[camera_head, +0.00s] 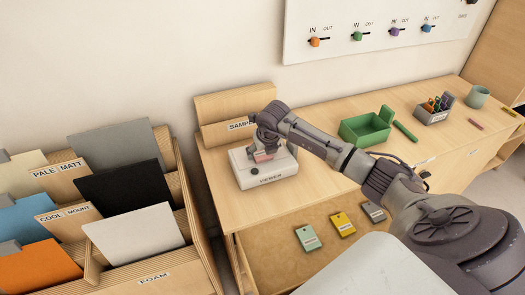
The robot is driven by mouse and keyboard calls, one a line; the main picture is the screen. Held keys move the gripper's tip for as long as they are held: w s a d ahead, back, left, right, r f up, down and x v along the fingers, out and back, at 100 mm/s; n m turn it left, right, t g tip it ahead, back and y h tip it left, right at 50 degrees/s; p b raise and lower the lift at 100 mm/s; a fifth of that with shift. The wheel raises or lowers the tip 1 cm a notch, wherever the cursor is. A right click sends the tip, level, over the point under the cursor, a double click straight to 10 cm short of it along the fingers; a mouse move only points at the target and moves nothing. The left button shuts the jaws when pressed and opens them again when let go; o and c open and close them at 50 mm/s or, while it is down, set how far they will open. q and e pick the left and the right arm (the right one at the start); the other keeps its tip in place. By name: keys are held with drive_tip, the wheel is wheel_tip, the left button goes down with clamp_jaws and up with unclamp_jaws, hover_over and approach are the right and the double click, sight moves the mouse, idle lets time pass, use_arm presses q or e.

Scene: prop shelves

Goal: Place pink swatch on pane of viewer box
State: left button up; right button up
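The viewer box (270,181), a low white box labelled "VIEWER" with a dark round knob in front, stands on the wooden table at centre left. My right gripper (262,149) comes in from the right and points down over the top of the box. The pink swatch (263,156) shows as a small pink patch right under the fingertips, at the pane. The gripper hides most of the pane. I cannot tell whether the fingers still hold the swatch or whether it rests on the pane. My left gripper is not in view.
A wooden "SAMPLE" holder (216,133) stands close behind the box. Green, yellow and grey swatches (342,223) lie on the lower front surface. A green tray (365,130) and a pen holder (432,115) stand to the right. Sheet bins (155,279) fill the left.

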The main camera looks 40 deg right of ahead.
drive_tip(key=shift+o, duration=0.2)
drive_tip(key=shift+r, duration=0.1)
drive_tip(key=shift+r, duration=0.2)
drive_tip(key=shift+s+r, duration=0.15)
drive_tip(key=shift+r, duration=0.2)
drive_tip(key=b+v, duration=0.2)
drive_tip(key=v, duration=0.9)
drive_tip(key=shift+s, duration=0.2)
